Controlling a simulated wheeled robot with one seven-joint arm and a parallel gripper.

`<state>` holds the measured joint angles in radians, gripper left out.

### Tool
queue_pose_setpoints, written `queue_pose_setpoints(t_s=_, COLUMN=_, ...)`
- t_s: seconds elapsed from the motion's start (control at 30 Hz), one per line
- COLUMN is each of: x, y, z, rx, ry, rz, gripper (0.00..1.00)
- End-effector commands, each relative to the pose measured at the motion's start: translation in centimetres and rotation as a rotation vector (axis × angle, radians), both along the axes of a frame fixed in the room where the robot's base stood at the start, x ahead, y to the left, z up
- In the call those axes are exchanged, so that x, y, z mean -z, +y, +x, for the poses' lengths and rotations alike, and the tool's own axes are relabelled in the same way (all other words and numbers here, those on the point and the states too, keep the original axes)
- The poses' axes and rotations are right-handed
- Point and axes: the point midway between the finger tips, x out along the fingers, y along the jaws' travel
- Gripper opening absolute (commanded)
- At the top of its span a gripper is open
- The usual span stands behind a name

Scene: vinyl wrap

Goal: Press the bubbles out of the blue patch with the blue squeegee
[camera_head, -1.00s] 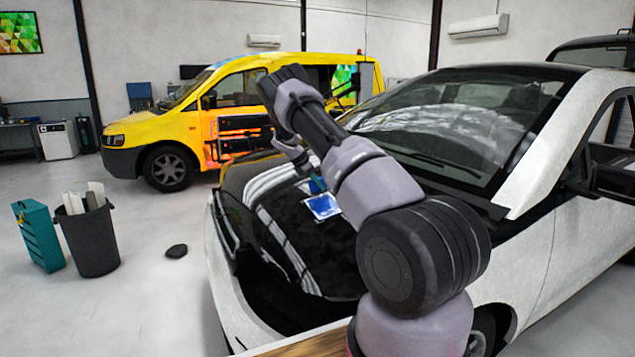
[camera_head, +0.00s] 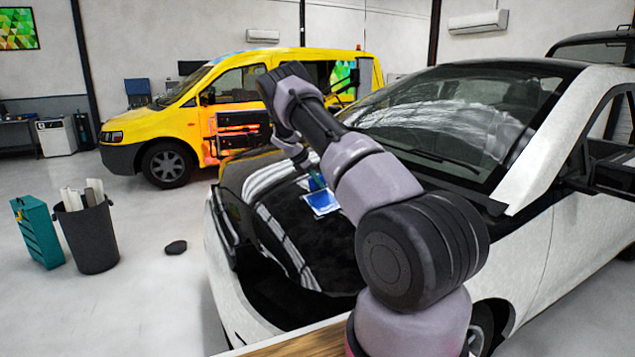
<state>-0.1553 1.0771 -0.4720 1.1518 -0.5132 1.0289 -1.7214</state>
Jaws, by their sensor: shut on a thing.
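The blue patch (camera_head: 321,202) with a pale border lies on the black hood (camera_head: 290,222) of the white car. My gripper (camera_head: 312,176) hangs over the hood at the patch's upper edge, partly hidden behind my arm. It is shut on the blue squeegee (camera_head: 316,184), of which only a small blue part shows. The squeegee is at or just above the patch's far edge; I cannot tell whether it touches. Bubbles in the patch are too small to make out.
A wooden surface edge (camera_head: 305,343) is at the bottom, in front of the car. A dark bin (camera_head: 88,238) with rolls and a teal drawer cabinet (camera_head: 38,231) stand at left. A yellow van (camera_head: 228,105) is behind. The floor at left is mostly clear.

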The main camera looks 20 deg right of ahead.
Motion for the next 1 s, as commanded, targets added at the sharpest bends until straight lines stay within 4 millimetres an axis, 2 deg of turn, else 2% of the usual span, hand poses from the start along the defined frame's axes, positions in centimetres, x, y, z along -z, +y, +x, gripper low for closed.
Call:
queue_pose_setpoints(t_s=0.47, x=0.8, y=-0.2, z=0.0, rx=-0.001, ry=0.001, rz=0.000, gripper=0.00)
queue_pose_setpoints(t_s=0.8, x=0.8, y=-0.1, z=-1.8, rx=-0.002, ry=0.001, rz=0.000, gripper=0.00)
queue_pose_setpoints(t_s=1.0, x=0.9, y=-0.1, z=-2.2, rx=-0.001, ry=0.001, rz=0.000, gripper=0.00)
